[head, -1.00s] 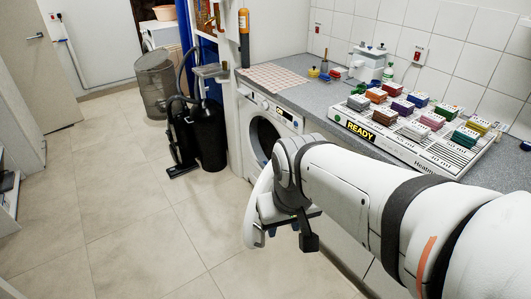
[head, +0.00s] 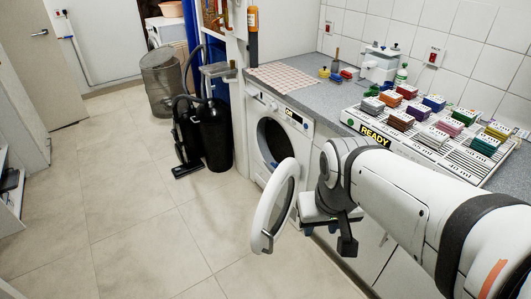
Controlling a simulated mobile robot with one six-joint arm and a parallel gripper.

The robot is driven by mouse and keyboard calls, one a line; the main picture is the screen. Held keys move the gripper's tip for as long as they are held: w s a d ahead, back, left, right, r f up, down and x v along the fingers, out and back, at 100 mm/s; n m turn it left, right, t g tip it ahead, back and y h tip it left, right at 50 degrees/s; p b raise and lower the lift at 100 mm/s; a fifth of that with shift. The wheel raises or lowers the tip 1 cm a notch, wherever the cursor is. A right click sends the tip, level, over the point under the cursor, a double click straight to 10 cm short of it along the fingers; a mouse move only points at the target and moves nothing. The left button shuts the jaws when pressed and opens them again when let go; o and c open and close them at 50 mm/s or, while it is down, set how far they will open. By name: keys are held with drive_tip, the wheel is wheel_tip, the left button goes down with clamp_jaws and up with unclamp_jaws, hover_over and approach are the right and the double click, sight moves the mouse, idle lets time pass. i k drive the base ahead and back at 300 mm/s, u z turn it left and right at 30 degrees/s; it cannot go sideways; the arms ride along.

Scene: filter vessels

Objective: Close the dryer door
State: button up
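The white front-loading dryer (head: 291,115) stands under the grey counter, with its dark round opening showing. Its round door (head: 262,213), a white ring with dark glass, stands open and swung out in front of the machine. A latch piece shows low on the door's near rim. My gripper (head: 328,236) is just right of the door, between it and the cabinet fronts. The gripper seems close to the door's right side, but I cannot tell whether they touch. Its fingertips are partly hidden and their spacing is unclear. The door's hinge side is partly hidden behind my gripper and arm.
A black vacuum cleaner (head: 213,135) stands on the floor left of the dryer, with a mesh bin (head: 160,83) behind it. The counter (head: 335,87) holds a board of coloured blocks (head: 441,140) marked READY. The tiled floor left of the door is clear.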

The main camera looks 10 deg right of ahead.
sight(284, 208)
drive_tip(key=i, duration=0.9)
drive_tip(key=z, duration=0.75)
drive_tip(key=k, duration=1.35)
drive_tip(key=u, duration=0.45)
drive_tip(key=i, duration=1)
drive_tip(key=u, duration=0.05)
